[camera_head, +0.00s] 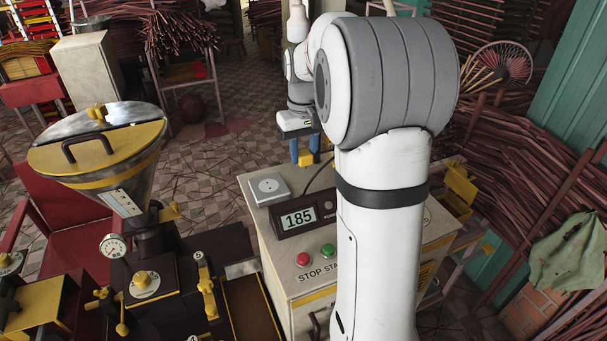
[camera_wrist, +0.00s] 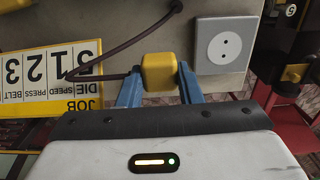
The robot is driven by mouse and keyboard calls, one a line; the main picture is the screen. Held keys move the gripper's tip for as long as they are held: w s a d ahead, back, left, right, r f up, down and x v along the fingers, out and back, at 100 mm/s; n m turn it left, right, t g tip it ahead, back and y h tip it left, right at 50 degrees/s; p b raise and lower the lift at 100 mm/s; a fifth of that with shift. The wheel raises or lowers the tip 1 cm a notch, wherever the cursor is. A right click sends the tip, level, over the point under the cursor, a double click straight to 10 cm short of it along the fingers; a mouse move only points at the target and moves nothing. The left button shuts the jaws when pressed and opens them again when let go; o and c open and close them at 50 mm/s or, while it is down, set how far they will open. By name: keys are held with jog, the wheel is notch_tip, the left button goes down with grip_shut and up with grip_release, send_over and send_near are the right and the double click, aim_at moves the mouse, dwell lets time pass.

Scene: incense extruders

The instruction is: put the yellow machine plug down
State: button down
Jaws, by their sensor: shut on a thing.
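The yellow machine plug (camera_wrist: 158,72) is a small rounded block with a dark cable (camera_wrist: 108,42) curving away from it. My gripper (camera_wrist: 160,74) is shut on it, with one blue finger on each side. In the head view the socket (camera_head: 269,188) sits on the cabinet top.
The control cabinet (camera_head: 283,262) carries a display (camera_head: 299,217) reading 185 and red and green buttons. A number board (camera_wrist: 40,75) stands left in the wrist view. A hopper machine (camera_head: 140,180) is left of the cabinet; incense bundles are at right. My arm hides part of the cabinet.

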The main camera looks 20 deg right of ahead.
aim_at(303, 184)
notch_tip(303, 184, down, 6)
jog(key=shift+a+r+p, duration=0.1)
jog(key=shift+p, duration=0.25)
jog(key=shift+f+b, duration=0.5)
jog(key=shift+f, duration=0.1)
jog(key=c, duration=1)
grip_release()
jog(key=shift+r, duration=0.1)
